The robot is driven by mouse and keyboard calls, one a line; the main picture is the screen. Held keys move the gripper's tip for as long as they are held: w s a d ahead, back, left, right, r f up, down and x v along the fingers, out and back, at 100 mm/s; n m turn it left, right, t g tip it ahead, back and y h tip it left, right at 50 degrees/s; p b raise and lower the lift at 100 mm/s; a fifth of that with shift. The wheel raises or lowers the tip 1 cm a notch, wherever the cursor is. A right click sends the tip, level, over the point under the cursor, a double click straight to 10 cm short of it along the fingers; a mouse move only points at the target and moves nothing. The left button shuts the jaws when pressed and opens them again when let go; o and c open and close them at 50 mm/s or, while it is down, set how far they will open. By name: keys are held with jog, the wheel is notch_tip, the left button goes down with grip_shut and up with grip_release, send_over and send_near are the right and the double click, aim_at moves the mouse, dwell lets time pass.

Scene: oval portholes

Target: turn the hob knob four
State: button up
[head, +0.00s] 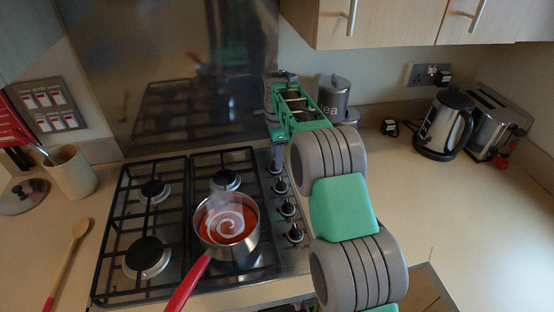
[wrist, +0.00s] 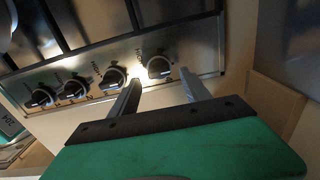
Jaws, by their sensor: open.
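The hob's black knobs sit in a row on the steel strip at the hob's right side. In the head view they run from the front knob (head: 294,233) to the back knob (head: 275,168), partly covered by my arm. In the wrist view the end knob (wrist: 158,67) shows at the right of the row, with a neighbouring knob (wrist: 112,79) to its left. My gripper (wrist: 160,77) is open and empty. Its two fingers point towards the end knob, one to each side of it in the picture; I cannot tell whether they touch it.
A steaming saucepan (head: 228,222) of red soup stands on the front right burner, its red handle (head: 187,285) pointing to the front. A tea canister (head: 334,98), kettle (head: 445,124) and toaster (head: 497,122) stand behind and right. The right worktop is mostly clear. Cupboards hang above.

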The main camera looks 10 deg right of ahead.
notch_tip(320, 180, up, 6)
jog(key=shift+f, duration=0.15)
jog(key=shift+s, duration=0.1)
jog(key=s+r+n+t, duration=0.1)
jog(key=s+r+n, duration=0.3)
jog(key=s, duration=0.3)
jog(key=s+r+n+t, duration=0.1)
jog(key=s+r+n, duration=0.35)
jog(key=s, duration=0.25)
jog(key=s+f+n+t, duration=0.1)
jog(key=s+f+n, duration=0.2)
jog(key=s, duration=0.6)
jog(key=s+f+n+t, duration=0.1)
jog(key=s+f+n, duration=0.3)
jog(key=s+n, duration=0.3)
jog(key=shift+s+a+f, duration=0.2)
jog(key=shift+s+a, duration=0.1)
jog(key=shift+s, duration=0.6)
